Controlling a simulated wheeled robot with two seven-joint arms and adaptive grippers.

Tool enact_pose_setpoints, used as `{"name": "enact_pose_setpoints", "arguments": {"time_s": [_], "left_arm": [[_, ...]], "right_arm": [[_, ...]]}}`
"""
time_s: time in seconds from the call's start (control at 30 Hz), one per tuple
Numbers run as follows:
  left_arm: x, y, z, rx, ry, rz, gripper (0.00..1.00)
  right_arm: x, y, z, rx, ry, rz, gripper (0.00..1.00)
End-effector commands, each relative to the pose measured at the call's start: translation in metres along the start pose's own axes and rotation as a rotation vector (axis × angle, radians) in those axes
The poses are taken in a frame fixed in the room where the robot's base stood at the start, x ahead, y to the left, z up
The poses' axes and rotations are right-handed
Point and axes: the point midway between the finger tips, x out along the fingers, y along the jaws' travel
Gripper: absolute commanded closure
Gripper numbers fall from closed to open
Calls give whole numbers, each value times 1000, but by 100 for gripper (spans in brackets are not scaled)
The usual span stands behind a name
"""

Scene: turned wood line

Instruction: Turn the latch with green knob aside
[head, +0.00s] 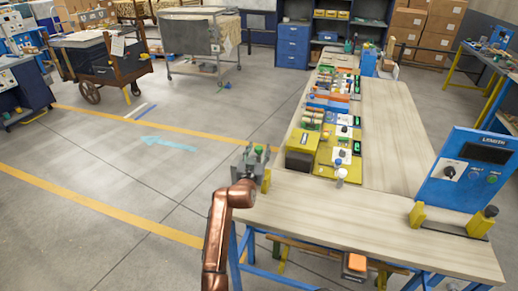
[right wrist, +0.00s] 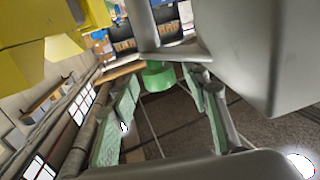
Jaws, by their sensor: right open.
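A green knob (right wrist: 157,75) shows in the right wrist view, round and short, below a grey post and a thin grey plate. My right gripper (right wrist: 163,98) is open there, its two green-padded fingers apart on either side of the knob's line. The knob appears just beyond or level with the fingertips; I cannot tell whether they touch it. In the head view my right gripper (head: 257,154) is at the left edge of the wooden bench, at the end of my copper arm. The latch itself is hard to make out there. My left gripper is not in view.
The wooden bench (head: 350,215) has a yellow-and-black box (head: 301,152) and several small parts near the gripper. A blue control panel (head: 468,168) stands at the right. The floor (head: 110,165) left of the bench is open, with carts behind.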

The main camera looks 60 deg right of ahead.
Motion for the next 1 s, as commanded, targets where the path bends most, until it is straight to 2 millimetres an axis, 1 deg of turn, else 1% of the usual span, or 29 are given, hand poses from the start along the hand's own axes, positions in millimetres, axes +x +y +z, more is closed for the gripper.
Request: {"name": "enact_pose_setpoints", "arguments": {"time_s": [0.2,0.3,0.4,0.53,0.77,0.9,1.0], "left_arm": [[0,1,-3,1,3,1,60],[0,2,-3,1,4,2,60],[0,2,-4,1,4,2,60],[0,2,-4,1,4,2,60],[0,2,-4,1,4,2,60],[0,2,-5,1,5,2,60],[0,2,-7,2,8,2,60]], "right_arm": [[-37,-1,1,1,-1,-1,57],[-51,-1,1,1,-1,-2,57],[-61,0,0,1,-1,-1,57],[-66,0,0,0,-1,0,57],[-66,0,0,0,0,0,58],[-65,-4,-1,0,4,-8,68],[-63,-15,-5,0,18,-34,74]]}}
